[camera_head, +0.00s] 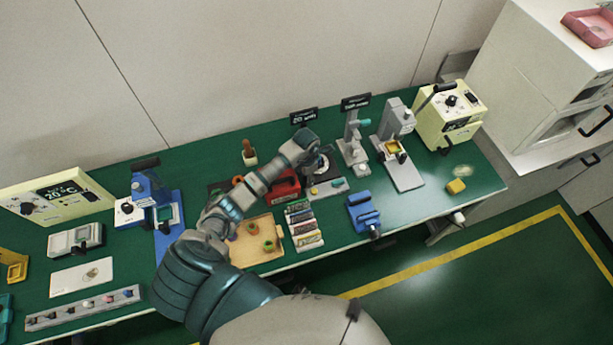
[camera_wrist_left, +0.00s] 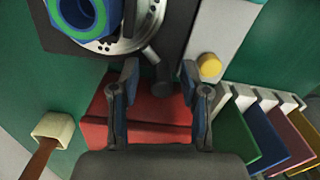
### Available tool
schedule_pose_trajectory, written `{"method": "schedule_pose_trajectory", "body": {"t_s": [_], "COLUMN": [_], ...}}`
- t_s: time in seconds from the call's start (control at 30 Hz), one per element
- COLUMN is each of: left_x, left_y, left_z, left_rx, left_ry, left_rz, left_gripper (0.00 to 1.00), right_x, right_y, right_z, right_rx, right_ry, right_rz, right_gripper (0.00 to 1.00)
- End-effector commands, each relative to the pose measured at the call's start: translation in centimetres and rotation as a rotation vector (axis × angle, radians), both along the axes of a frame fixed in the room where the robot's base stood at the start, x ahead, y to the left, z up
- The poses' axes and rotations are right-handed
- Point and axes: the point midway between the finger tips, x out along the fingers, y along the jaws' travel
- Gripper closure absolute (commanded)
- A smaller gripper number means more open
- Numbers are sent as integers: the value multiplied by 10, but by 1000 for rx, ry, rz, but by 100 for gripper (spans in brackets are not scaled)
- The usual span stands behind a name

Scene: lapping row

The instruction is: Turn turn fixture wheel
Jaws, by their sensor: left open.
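The fixture wheel shows in the left wrist view as a silver disc (camera_wrist_left: 150,12) with a dark handle (camera_wrist_left: 157,72) sticking out toward my gripper. A blue and green ring (camera_wrist_left: 84,18) sits on its left part. In the head view the wheel (camera_head: 322,165) is partly covered by my left gripper (camera_head: 308,147). In the left wrist view that gripper (camera_wrist_left: 160,82) is open, its two fingers on either side of the handle's end in the picture. I cannot tell whether they touch it. My right gripper is not in view.
A red box (camera_wrist_left: 140,128) lies below the fingers in the left wrist view, and a yellow knob (camera_wrist_left: 209,65) is to their right. Coloured bins (camera_head: 302,227) and a tan tray (camera_head: 278,254) are nearer me. A blue press (camera_head: 365,211) stands right.

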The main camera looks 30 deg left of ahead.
Motion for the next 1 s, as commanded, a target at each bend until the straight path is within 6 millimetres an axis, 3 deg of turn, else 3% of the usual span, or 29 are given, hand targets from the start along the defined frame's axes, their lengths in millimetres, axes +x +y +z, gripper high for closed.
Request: {"method": "schedule_pose_trajectory", "body": {"t_s": [0.03, 0.2, 0.47, 0.63, 0.77, 1.0], "left_x": [0, 0, 1, 2, 3, 2], "left_y": [0, 0, 1, 11, 18, 17], "left_z": [0, 0, 0, -1, -1, 1], "left_rx": [0, 0, 0, 5, 0, -5], "left_ry": [0, 0, -2, -4, -4, -2], "left_rz": [0, 0, -18, -135, -237, -270], "left_gripper": [60, 100, 100, 100, 100, 100], "right_x": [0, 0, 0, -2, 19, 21], "right_y": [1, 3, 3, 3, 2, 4], "right_z": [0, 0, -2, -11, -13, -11], "right_rx": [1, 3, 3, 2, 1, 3], "right_ry": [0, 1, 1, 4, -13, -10], "right_rz": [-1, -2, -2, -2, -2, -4], "right_gripper": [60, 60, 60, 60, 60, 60]}}
